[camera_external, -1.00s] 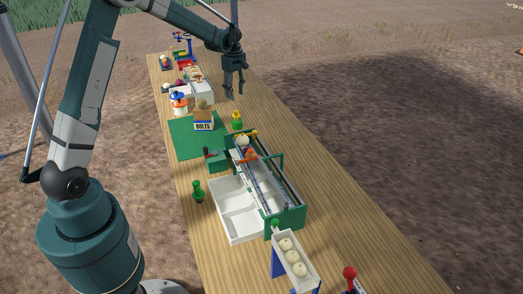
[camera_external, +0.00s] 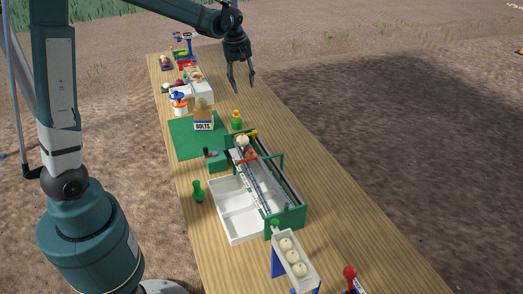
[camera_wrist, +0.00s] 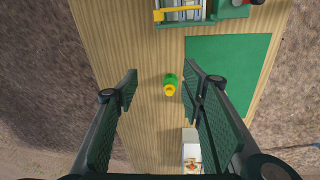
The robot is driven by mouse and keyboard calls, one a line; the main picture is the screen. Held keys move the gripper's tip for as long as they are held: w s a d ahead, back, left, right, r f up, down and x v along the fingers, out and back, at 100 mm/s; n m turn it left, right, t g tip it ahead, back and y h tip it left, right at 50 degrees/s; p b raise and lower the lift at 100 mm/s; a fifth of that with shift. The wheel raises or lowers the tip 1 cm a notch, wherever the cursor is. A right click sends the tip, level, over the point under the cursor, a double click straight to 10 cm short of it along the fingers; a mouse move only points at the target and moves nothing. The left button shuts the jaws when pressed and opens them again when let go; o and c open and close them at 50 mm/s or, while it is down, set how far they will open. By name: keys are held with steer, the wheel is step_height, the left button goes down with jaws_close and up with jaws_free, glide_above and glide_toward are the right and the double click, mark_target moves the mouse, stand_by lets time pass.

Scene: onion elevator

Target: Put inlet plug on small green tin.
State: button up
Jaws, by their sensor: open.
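A small green piece with a yellow part (camera_external: 237,120) stands on the table beside the green mat; it also shows in the wrist view (camera_wrist: 169,85). A green pawn-shaped piece (camera_external: 198,190) stands near the left table edge, by the white tray. I cannot tell for certain which is the inlet plug and which the small green tin. My gripper (camera_external: 241,88) is open and empty, high above the table. In the wrist view its fingers (camera_wrist: 160,90) are spread, with the green-and-yellow piece between them in the picture, well below.
The green elevator frame (camera_external: 290,219) and white divided tray (camera_external: 237,240) fill the table's middle. A chute with white balls (camera_external: 278,263) is nearer. The right strip of the table is clear.

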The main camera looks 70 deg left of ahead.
steer(key=s+d+r+m+t, duration=0.1)
steer(key=s+d+r+m, duration=0.25)
steer(key=d, duration=0.35)
steer(key=s+d+r+m+t, duration=0.1)
steer(key=s+d+r+m, duration=0.1)
steer(key=s+d, duration=0.45)
steer(key=s+d+r+m+t, duration=0.1)
steer(key=s+d+r+m, duration=0.15)
steer(key=d, duration=0.65)
steer(key=s+d+f+m+t, duration=0.2)
steer(key=s+d+m, duration=0.6)
steer(key=s+d, duration=0.6)
steer(key=s+f, duration=0.1)
steer(key=s, duration=0.2)
steer(key=shift+d+f+m+t+h, duration=0.2)
steer(key=shift+d+m+t+h, duration=0.1)
steer(key=shift+d+m+h, duration=0.1)
